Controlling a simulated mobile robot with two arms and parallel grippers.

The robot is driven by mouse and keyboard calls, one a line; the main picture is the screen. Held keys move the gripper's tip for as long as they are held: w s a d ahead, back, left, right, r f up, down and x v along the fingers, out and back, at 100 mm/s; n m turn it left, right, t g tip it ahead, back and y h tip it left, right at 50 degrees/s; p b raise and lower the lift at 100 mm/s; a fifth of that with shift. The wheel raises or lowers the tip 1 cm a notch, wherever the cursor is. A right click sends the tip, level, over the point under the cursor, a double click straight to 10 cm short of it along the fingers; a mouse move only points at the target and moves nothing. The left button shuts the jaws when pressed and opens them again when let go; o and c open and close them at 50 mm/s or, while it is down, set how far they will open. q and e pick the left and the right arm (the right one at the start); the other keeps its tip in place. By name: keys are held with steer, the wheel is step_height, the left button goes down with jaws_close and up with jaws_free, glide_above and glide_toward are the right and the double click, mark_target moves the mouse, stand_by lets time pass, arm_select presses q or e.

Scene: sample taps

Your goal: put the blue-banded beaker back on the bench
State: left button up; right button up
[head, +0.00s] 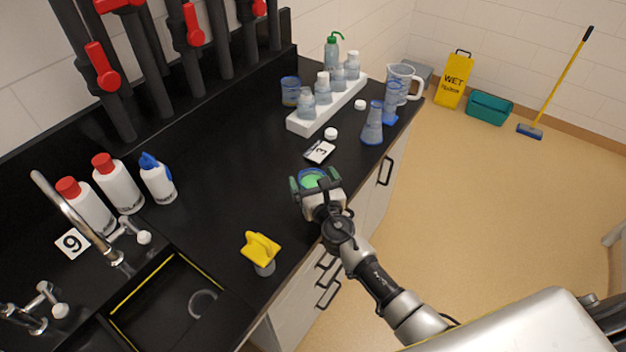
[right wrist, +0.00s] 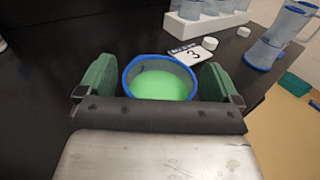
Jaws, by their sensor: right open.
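The blue-banded beaker (head: 311,178) holds green liquid and stands upright at the front part of the black bench (head: 215,165). In the right wrist view the beaker (right wrist: 160,78) shows its blue rim between the two green finger pads. My right gripper (head: 316,184) is open around the beaker, with one finger on each side. In the right wrist view small gaps show between the pads and the beaker. The beaker's base is hidden, so I cannot tell from its base how it meets the bench. My left gripper is not in view.
A number 3 card (head: 319,151) lies just beyond the beaker. A white rack (head: 327,107) of bottles, a conical flask (head: 373,124) and a jug (head: 401,82) stand farther back. A yellow item (head: 261,248) and the sink are nearer. The bench left of the beaker is clear.

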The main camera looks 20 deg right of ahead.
steer(key=shift+r, duration=0.2)
steer(key=s, duration=1.2)
steer(key=shift+d, duration=0.2)
